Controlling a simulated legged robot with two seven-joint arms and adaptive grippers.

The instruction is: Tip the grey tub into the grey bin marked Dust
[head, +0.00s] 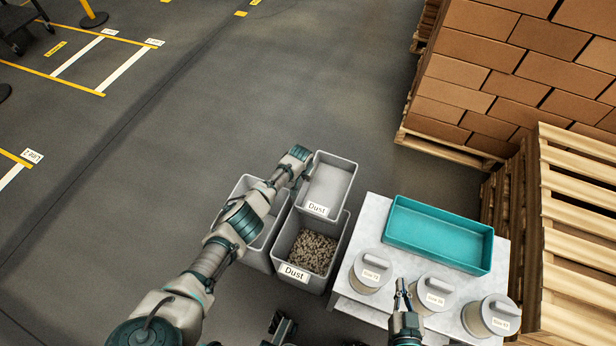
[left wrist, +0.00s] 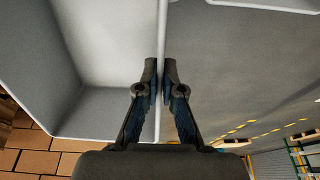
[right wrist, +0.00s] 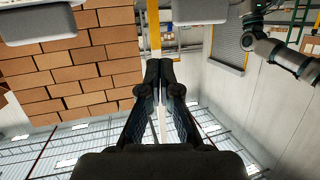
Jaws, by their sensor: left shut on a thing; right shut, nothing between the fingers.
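The grey tub (head: 345,170), labelled Dust, is held above the far part of the grey bin marked Dust (head: 342,246). Its visible inside looks bare; I cannot tell whether it is slightly tilted. My left gripper (head: 307,172) is shut on the tub's left rim; the left wrist view shows the fingers (left wrist: 160,85) pinching the thin wall (left wrist: 161,45). Brown crumbly dust (head: 311,251) lies in the bin. My right gripper (head: 401,288) is shut and empty over the white table's near side, by the lidded pots; its closed fingers (right wrist: 159,75) show in the right wrist view.
Another grey bin (head: 247,184) stands left of the Dust bin, partly behind my left arm. The white table (head: 374,208) carries a teal tray (head: 440,235) and three lidded grey pots (head: 372,270). Stacked boxes and pallets stand at right.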

